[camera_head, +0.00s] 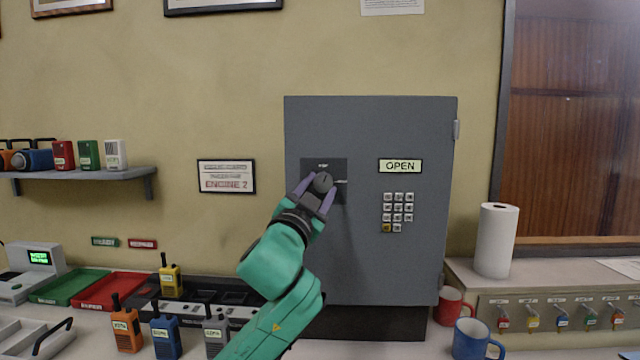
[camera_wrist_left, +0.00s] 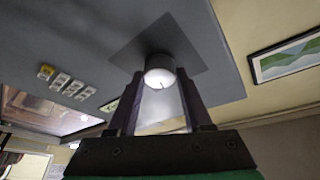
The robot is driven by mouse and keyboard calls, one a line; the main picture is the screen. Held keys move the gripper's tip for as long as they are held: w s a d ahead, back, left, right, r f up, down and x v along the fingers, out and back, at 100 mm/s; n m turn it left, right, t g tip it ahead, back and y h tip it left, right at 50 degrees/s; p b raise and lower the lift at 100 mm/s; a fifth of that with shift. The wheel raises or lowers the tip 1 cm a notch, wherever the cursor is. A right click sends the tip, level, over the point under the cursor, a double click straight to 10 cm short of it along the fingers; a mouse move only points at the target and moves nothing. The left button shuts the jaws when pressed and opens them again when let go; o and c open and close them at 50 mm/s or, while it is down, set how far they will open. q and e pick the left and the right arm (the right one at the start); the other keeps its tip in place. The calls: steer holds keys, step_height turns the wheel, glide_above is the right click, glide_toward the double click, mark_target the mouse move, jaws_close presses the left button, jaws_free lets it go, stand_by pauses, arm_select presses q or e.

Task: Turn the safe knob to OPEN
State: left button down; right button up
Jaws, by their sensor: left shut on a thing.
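The grey safe (camera_head: 365,250) stands upright against the wall. Its round dark knob (camera_head: 321,183) sits on a dark square plate (camera_head: 338,166) at the upper left of the door. My left gripper (camera_head: 318,190) is shut on the knob, one finger on each side. In the left wrist view the knob (camera_wrist_left: 159,75) shows its round face with a short mark, between the two fingers (camera_wrist_left: 160,105). The lit display (camera_head: 400,166) on the door reads OPEN. The small lettering on the plate is partly hidden and too small to read surely. My right gripper is not in view.
A keypad (camera_head: 398,212) is right of the knob. Several radios (camera_head: 127,322) and a charger rack (camera_head: 215,292) stand at lower left. Red (camera_head: 450,306) and blue (camera_head: 472,340) mugs and a paper roll (camera_head: 496,240) are at right.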

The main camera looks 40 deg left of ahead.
arm_select(q)
steer(key=m, duration=0.1)
steer(key=m+h+p, duration=0.1)
steer(key=m, duration=0.1)
steer(key=m+p, duration=0.1)
steer(key=shift+a+r+m+g+h, duration=0.1)
steer(key=shift+r+m+g+h, duration=0.15)
steer(key=shift+m+g+h, duration=0.05)
steer(key=m+p, duration=0.1)
steer(key=m, duration=0.1)
steer(key=m+g+h+p, duration=0.1)
steer(key=shift+s+r+m, duration=0.1)
steer(key=shift+r+m, duration=0.1)
steer(key=shift+m, duration=0.2)
steer(key=m+p, duration=0.1)
steer(key=m+g+p, duration=0.1)
steer(key=m+p, duration=0.1)
steer(key=shift+r+m+g+h, duration=0.25)
steer(key=shift+m+g+h, duration=0.15)
steer(key=shift+m+g+p, duration=0.3)
steer(key=shift+m+p, duration=0.45)
steer(key=shift+m, duration=0.05)
steer(key=shift+a, duration=0.1)
steer(key=shift+c, duration=1.6)
jaws_free()
steer(key=shift+a+f, duration=0.1)
steer(key=shift+a, duration=0.05)
